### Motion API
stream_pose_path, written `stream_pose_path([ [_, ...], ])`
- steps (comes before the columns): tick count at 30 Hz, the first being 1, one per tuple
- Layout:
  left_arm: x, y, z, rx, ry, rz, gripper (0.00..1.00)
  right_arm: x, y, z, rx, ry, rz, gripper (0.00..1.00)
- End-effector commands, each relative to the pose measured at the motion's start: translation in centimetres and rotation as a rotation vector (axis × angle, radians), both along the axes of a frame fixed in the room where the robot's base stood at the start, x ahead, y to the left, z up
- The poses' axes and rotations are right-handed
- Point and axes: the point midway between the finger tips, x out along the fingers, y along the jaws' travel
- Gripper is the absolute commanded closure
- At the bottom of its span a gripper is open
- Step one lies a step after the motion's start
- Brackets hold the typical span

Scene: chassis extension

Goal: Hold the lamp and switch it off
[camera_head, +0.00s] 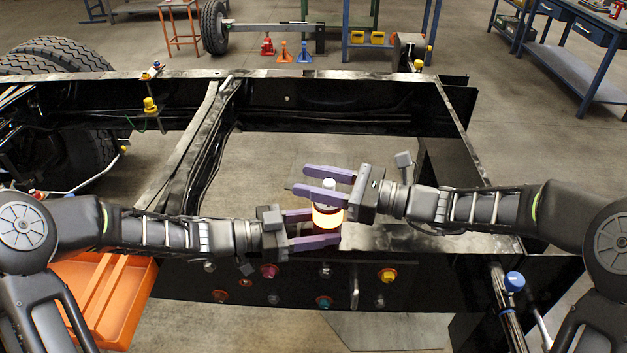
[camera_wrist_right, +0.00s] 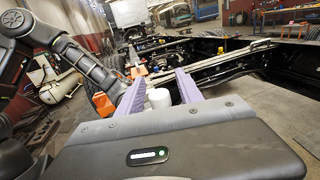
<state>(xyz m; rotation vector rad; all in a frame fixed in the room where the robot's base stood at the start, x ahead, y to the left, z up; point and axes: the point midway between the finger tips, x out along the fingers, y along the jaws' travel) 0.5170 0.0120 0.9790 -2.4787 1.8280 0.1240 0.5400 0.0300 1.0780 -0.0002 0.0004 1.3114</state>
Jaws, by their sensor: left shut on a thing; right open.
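The lamp (camera_head: 327,215) glows orange and has a pale top (camera_head: 328,185). It stands upright near the front beam of the black chassis. My left gripper (camera_head: 315,228) is shut on the lamp's glowing lower part, with its purple fingers on both sides. My right gripper (camera_head: 307,181) is open, with its purple fingers around the height of the lamp's top; whether they touch it I cannot tell. In the right wrist view the white lamp top (camera_wrist_right: 159,97) sits between the two spread fingers. The lamp's underside is hidden.
The black chassis frame (camera_head: 330,118) surrounds the arms. Its front beam carries several coloured knobs and fittings (camera_head: 269,271). An orange tray (camera_head: 112,290) is at the lower left. A blue-capped rod (camera_head: 514,281) stands at the lower right. Blue workbenches (camera_head: 575,75) are at the back right.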

Motion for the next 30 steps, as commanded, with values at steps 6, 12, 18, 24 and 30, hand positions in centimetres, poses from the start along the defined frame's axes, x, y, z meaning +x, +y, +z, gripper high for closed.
stream_pose_path([
  [6, 0.00, 0.00, 0.00, 0.000, 0.000, 0.000, 0.71, 0.01, 0.01, 0.01, 0.000, 0.000, 0.000, 0.57],
  [12, 0.00, 0.00, 0.00, 0.000, 0.000, 0.000, 0.71, 0.00, -0.01, 0.01, 0.000, 0.000, 0.000, 0.73],
  [18, 0.00, 0.00, -0.01, 0.000, 0.000, 0.000, 0.71, -0.01, -0.02, 0.01, 0.000, 0.000, 0.000, 0.90],
  [24, 0.00, 0.01, 0.00, 0.000, 0.000, 0.000, 0.71, 0.00, -0.02, 0.01, 0.000, 0.000, 0.000, 1.00],
  [30, 0.01, 0.01, 0.00, 0.000, 0.000, 0.000, 0.71, 0.00, -0.03, 0.01, 0.000, 0.000, 0.000, 1.00],
])
